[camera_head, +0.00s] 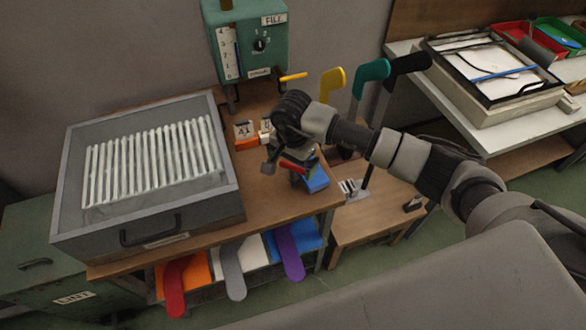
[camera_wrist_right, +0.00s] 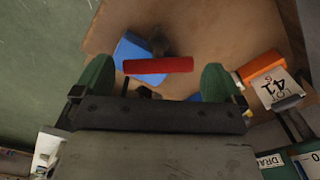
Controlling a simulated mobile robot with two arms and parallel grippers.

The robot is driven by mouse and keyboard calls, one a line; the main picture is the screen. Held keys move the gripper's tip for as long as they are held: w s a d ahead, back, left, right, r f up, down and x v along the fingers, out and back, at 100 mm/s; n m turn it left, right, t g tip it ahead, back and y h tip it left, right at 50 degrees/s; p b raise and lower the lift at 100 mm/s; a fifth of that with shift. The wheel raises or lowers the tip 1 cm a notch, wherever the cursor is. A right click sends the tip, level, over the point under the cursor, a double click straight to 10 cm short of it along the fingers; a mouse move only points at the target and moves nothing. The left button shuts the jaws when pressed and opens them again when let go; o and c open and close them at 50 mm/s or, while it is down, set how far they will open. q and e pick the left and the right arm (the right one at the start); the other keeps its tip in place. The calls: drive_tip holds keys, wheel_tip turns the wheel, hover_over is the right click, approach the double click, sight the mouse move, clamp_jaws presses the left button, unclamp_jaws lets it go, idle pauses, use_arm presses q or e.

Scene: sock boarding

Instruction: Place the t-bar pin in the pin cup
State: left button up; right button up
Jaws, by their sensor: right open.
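The t-bar pin shows as a red crossbar (camera_wrist_right: 158,65) between the fingers of my right gripper (camera_wrist_right: 156,83) in the right wrist view. The fingers stand apart, with gaps to both ends of the bar. In the head view the red bar (camera_head: 292,168) is just below my right gripper (camera_head: 287,163), over the near right part of the bench. A blue block-like thing (camera_head: 316,181), perhaps the pin cup, sits close beside it; it also shows in the right wrist view (camera_wrist_right: 130,50). The pin's lower part is hidden, so I cannot tell whether it stands in anything. My left gripper is out of view.
A grey tray with white rods (camera_head: 150,165) fills the bench's left. An orange block with a number card (camera_head: 244,133) stands behind the gripper. A green fill unit (camera_head: 248,40) is at the back. Coloured paddles (camera_head: 331,82) rise at right; several more hang below the bench.

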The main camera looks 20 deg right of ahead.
drive_tip(key=shift+s+f+p, duration=0.1)
drive_tip(key=shift+f+p, duration=0.3)
drive_tip(key=shift+f, duration=1.55)
drive_tip(key=c, duration=0.7)
drive_tip(key=shift+r, duration=0.1)
drive_tip(key=shift+r, duration=0.45)
wheel_tip(320, 180, up, 3)
drive_tip(key=shift+f+b, duration=0.1)
drive_tip(key=shift+b, duration=0.65)
drive_tip(key=s+d+r+b, duration=0.1)
drive_tip(key=s+r+b, duration=0.1)
drive_tip(key=s+r, duration=0.5)
drive_tip(key=s, duration=0.4)
drive_tip(key=shift+s+d+r, duration=0.15)
drive_tip(key=shift+s+d, duration=0.15)
drive_tip(key=shift+d, duration=0.1)
